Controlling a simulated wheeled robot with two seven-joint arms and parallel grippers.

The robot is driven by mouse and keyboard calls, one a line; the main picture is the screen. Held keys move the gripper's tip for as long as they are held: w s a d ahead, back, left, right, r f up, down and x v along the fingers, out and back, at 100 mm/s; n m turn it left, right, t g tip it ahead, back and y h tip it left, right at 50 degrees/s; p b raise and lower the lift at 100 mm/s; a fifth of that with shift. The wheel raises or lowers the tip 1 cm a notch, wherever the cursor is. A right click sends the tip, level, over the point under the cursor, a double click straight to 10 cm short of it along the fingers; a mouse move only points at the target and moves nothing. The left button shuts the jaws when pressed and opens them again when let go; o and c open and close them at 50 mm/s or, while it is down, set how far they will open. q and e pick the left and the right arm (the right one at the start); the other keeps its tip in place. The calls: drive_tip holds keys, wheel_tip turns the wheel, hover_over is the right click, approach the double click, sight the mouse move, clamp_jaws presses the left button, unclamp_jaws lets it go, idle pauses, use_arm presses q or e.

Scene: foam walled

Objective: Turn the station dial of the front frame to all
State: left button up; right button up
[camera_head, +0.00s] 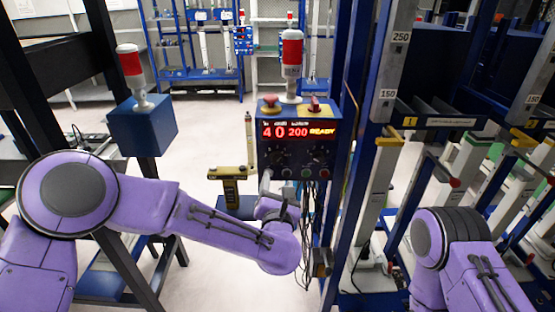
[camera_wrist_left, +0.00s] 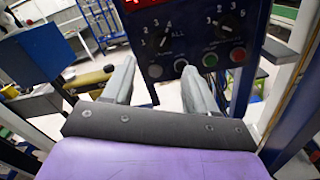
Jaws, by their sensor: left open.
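The control box (camera_head: 297,150) of the front frame has a lit red display reading 40, 200 and READY. Its left dial (camera_wrist_left: 163,42) is a dark knob ringed by 1, 2, 3, 4 and ALL; I cannot tell clearly which mark it points to. My left gripper (camera_wrist_left: 159,72) is open and empty, with its two fingers apart just below and in front of this dial, not visibly touching it. In the head view the left gripper (camera_head: 268,186) is at the lower left of the box, partly hidden by its own wrist. My right gripper is out of view.
A second numbered dial (camera_wrist_left: 230,29) is to the right. Below the dials are pale buttons, a green button (camera_wrist_left: 210,60) and a red button (camera_wrist_left: 238,55). Cables (camera_head: 310,205) hang under the box. A yellow-topped post (camera_head: 228,172) stands left of the gripper; a blue upright (camera_head: 352,150) stands right.

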sight(278, 161)
use_arm(q)
drive_tip(key=w+p, duration=0.2)
drive_tip(key=w, duration=0.6)
drive_tip(key=shift+w+f+p, duration=0.1)
drive_tip(key=shift+w+p, duration=0.25)
drive_tip(key=shift+p, duration=0.05)
drive_tip(key=shift+w+f, duration=0.15)
drive_tip(key=shift+w, duration=0.45)
drive_tip(key=c, duration=1.1)
